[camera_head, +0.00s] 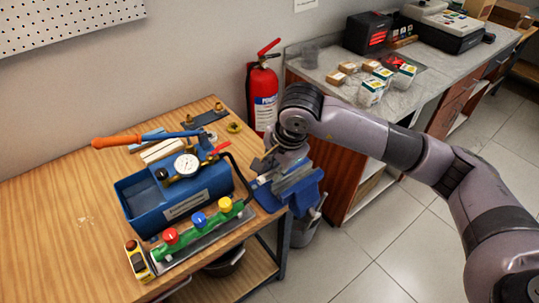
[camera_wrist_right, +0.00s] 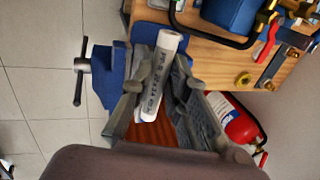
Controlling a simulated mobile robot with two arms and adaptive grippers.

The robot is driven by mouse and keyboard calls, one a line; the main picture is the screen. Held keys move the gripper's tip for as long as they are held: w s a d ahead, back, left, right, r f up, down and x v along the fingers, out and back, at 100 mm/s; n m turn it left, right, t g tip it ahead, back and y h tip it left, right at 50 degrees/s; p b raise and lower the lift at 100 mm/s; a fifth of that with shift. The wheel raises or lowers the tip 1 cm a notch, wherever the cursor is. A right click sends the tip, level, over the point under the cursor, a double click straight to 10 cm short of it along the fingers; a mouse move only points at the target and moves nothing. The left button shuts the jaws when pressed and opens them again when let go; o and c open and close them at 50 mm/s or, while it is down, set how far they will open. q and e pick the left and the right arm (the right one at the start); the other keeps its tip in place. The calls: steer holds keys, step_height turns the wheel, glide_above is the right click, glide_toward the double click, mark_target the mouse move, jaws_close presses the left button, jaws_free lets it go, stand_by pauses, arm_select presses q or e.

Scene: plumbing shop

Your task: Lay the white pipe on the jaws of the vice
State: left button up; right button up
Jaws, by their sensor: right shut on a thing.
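The white pipe (camera_wrist_right: 157,88), with dark lettering along it, shows between the fingers of my right gripper (camera_wrist_right: 163,82) in the wrist view. The gripper is shut on it. The blue vice (camera_head: 293,187) is mounted at the right edge of the wooden bench in the head view. It also shows behind the pipe in the wrist view (camera_wrist_right: 108,78). My right gripper (camera_head: 268,160) is right at the vice, pointing down. The pipe lies over the vice in the wrist view; whether it touches the jaws I cannot tell. My left gripper is out of view.
On the wooden bench (camera_head: 60,200) stand a blue pressure-test pump (camera_head: 175,200) with an orange handle, a valve manifold (camera_head: 205,235) and a yellow meter (camera_head: 138,260). A red fire extinguisher (camera_head: 263,95) stands behind my right arm. The bench's left part is bare.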

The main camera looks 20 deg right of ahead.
mark_target(275, 191)
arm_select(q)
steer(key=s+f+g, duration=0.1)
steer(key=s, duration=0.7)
arm_select(e)
steer(key=f, duration=0.2)
steer(key=s+f+b, duration=0.1)
steer(key=f, duration=0.1)
steer(key=shift+b, duration=0.3)
steer(key=shift+f, duration=0.25)
steer(key=s+f+b, duration=0.1)
steer(key=f+b, duration=0.1)
steer(key=shift+s+b, duration=0.15)
steer(key=shift+b, duration=0.15)
steer(key=o, duration=0.6)
steer(key=shift+c, duration=0.2)
steer(key=o, duration=0.3)
steer(key=shift+w+f, duration=0.15)
steer(key=shift+w, duration=0.35)
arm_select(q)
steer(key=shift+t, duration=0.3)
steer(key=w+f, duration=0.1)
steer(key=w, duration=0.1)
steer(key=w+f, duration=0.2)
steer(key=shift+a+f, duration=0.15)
arm_select(e)
steer(key=shift+o, duration=0.2)
